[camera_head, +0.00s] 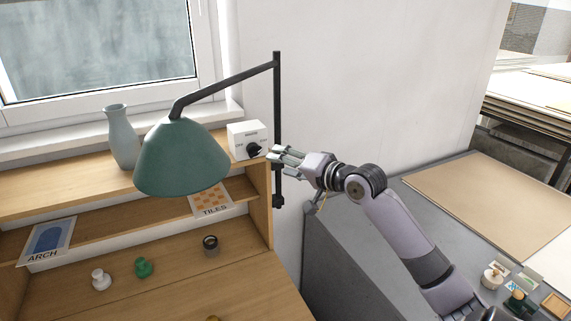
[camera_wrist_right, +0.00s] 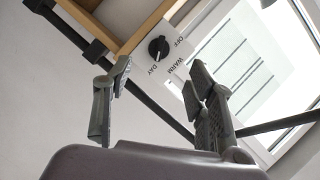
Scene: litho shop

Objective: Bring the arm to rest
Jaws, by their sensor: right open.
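My right arm reaches in from the lower right in the head view. Its gripper (camera_head: 275,156) is at the right end of the wooden shelf, close to a white switch box (camera_head: 243,138) with a black knob (camera_head: 254,150). In the right wrist view the gripper (camera_wrist_right: 160,85) is open, with nothing between its fingers. The knob (camera_wrist_right: 158,47) shows beyond the fingers, with the words OFF, WARM and DAY around it; its pointer appears turned toward DAY. I cannot tell whether a fingertip touches the box. My left gripper is not in view.
A green lamp (camera_head: 181,160) hangs from a black arm and pole (camera_head: 277,90) beside the gripper. A grey vase (camera_head: 122,137) stands on the shelf (camera_head: 60,191). A grey bench (camera_head: 345,255) with a tan board (camera_head: 480,195) and small stamps lies under my arm.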

